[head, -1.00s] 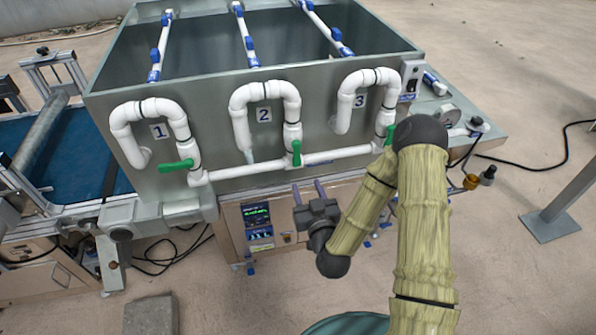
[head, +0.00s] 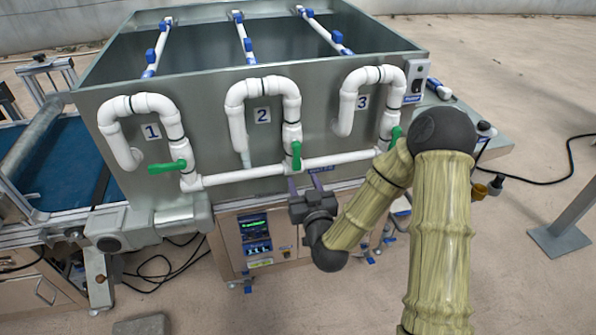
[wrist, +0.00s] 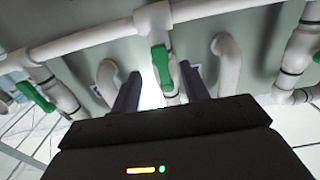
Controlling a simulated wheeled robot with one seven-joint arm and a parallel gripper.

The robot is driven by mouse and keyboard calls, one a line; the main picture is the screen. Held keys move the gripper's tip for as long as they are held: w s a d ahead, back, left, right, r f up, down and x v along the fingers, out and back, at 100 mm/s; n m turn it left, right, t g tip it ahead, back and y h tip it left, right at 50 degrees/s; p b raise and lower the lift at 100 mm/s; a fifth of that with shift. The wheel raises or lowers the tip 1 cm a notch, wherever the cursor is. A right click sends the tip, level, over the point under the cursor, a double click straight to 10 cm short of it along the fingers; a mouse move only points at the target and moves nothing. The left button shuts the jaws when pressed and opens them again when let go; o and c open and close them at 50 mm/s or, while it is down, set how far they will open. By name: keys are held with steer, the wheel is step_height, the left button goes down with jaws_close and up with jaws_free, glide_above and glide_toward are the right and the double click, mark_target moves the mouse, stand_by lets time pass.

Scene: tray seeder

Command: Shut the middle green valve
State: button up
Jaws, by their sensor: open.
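The middle green valve handle (head: 296,155) sits on the white pipe below loop number 2, its lever pointing up and down along the pipe. It also shows in the wrist view (wrist: 161,67), ahead of my fingers and near the gap between them. My gripper (head: 305,187) is open and empty, just below the middle valve in the head view, apart from it as far as I can tell. In the wrist view its two dark fingers (wrist: 160,88) stand on either side of the pipe's line.
The left green valve (head: 167,167) under loop 1 has its lever sideways. The right green valve (head: 396,136) under loop 3 is partly hidden by my arm. A white horizontal pipe (head: 240,175) runs along the grey tank (head: 205,100). A control box (head: 255,235) stands below.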

mark_target(297, 166)
steer(key=p+x, duration=0.1)
steer(key=x, duration=0.5)
steer(key=shift+w, duration=0.1)
jaws_close()
